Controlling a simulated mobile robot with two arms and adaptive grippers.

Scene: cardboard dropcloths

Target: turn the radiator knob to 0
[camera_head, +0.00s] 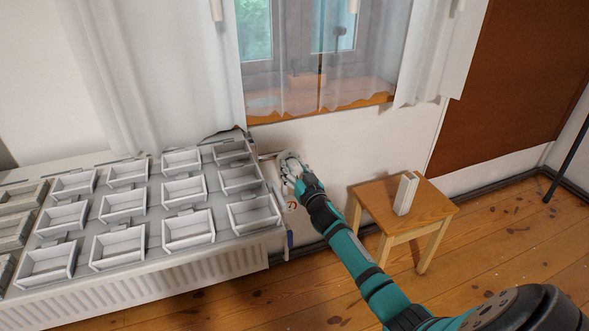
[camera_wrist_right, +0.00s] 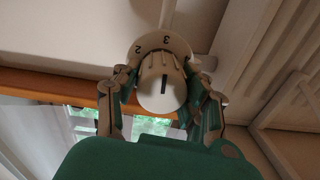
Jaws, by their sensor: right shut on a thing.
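The radiator knob (camera_wrist_right: 160,98) is a whitish cylinder with a dark line on its face, seen close up in the right wrist view. Behind it a pale ring (camera_wrist_right: 152,44) shows the digits 2 and 3. The dark line points up, close to the 3. My right gripper (camera_wrist_right: 158,82) is shut on the knob, one finger on each side of it. In the head view my right gripper (camera_head: 293,170) is at the right end of the radiator (camera_head: 190,273), and it largely hides the knob. My left gripper is not in view.
Several white open trays (camera_head: 121,245) cover the radiator's top. A wooden stool (camera_head: 432,207) with a white block (camera_head: 405,194) stands right of my right arm. Above are a window sill (camera_head: 350,103) and white curtains (camera_head: 165,70). The wooden floor (camera_head: 500,250) at right is mostly clear.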

